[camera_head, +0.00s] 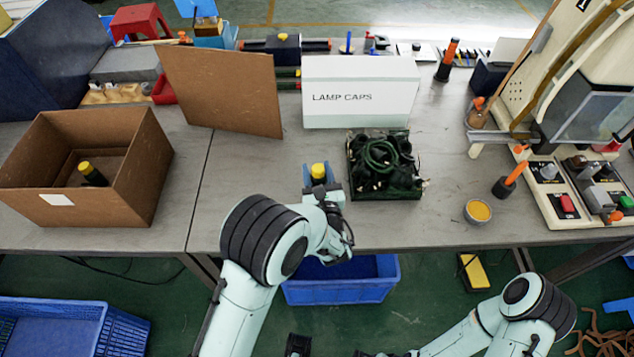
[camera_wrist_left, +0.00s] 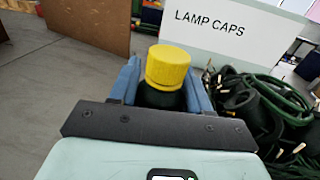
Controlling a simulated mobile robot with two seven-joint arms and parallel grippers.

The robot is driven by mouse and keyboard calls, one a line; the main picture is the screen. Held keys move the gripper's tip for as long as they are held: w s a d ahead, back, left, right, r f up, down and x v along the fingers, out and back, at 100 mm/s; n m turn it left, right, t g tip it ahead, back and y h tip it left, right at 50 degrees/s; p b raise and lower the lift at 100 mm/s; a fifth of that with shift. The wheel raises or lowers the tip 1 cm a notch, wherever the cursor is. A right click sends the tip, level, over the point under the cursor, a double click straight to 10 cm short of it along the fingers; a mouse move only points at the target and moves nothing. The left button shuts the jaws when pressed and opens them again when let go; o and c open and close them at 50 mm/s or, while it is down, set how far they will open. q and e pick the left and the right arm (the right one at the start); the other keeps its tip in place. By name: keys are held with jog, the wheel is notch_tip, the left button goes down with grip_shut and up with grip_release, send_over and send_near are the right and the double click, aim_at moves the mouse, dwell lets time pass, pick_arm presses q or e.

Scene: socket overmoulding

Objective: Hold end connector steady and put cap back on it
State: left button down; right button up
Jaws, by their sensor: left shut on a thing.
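The end connector (camera_wrist_left: 160,98) is a dark cylinder, upright between the blue fingers of my left gripper (camera_wrist_left: 163,92). A yellow ribbed cap (camera_wrist_left: 167,67) covers its top; I cannot tell how tightly it sits. In the head view, the cap (camera_head: 318,171) shows between the fingers of my left gripper (camera_head: 319,177), near the table's front edge. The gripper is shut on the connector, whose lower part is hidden. My right arm (camera_head: 520,310) is low at the bottom right, in front of the table, and its gripper is out of the picture.
A cardboard box (camera_head: 140,180) at the left holds another dark piece with a yellow top (camera_head: 92,174). A white LAMP CAPS box (camera_head: 360,118) stands behind. A dark tray (camera_head: 385,192) of green cables lies right of my left gripper. A small yellow-filled tin (camera_head: 478,211) sits farther right.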

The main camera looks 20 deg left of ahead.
pick_arm(q)
jog(key=shift+f+b, duration=0.3)
jog(key=shift+f, duration=1.8)
jog(key=shift+f, duration=0.1)
jog(key=shift+f, duration=0.15)
jog(key=c, duration=0.5)
grip_release()
